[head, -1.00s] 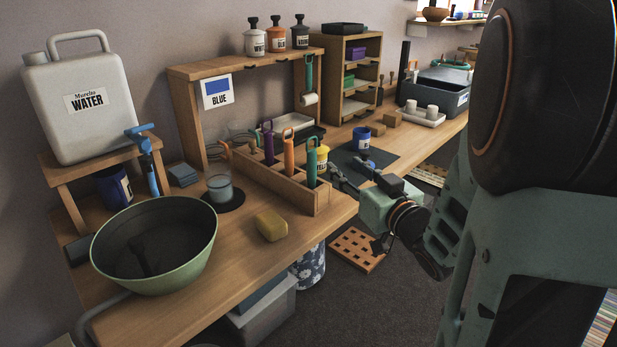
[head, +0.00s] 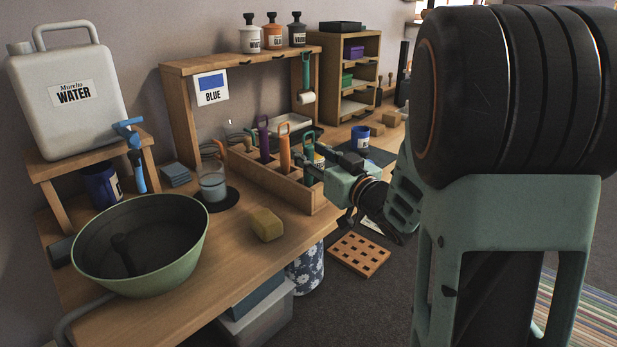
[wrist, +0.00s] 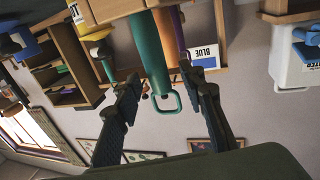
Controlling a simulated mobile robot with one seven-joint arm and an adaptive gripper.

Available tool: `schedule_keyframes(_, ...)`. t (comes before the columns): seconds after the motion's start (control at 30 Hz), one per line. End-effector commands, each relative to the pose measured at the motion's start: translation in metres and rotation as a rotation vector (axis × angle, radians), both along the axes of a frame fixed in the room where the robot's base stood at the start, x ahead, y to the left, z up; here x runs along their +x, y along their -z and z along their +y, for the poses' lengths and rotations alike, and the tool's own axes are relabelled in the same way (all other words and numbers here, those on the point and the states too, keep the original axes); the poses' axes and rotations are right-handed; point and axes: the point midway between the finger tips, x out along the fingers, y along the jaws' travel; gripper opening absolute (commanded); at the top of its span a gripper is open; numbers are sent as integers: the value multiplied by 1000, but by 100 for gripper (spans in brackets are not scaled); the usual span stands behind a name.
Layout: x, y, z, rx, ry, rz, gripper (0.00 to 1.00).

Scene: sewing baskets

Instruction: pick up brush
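A wooden rack (head: 270,185) on the bench holds upright tools with looped handles: a purple handle (head: 263,135), an orange handle (head: 285,155) and a green handle (head: 309,150). Their lower ends are hidden in the rack, so I cannot tell which are brushes. My gripper (head: 311,167) is at the rack's right end, beside the green handle. In the wrist view, which is upside down, my gripper (wrist: 158,78) is open, with the green handle (wrist: 149,55) between its fingers. I see no clear contact.
A blue pot (head: 360,138) stands behind my gripper.

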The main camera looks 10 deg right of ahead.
Motion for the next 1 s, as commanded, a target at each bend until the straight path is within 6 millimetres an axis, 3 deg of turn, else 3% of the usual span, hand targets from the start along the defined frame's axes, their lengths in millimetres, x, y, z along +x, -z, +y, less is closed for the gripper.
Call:
schedule_keyframes(0.1,10,2,4,0,0,1,37)
schedule_keyframes(0.37,11,0,4,1,1,1,36)
schedule_keyframes(0.7,11,0,4,1,1,1,0)
schedule_keyframes(1.0,11,-6,4,2,1,-2,0)
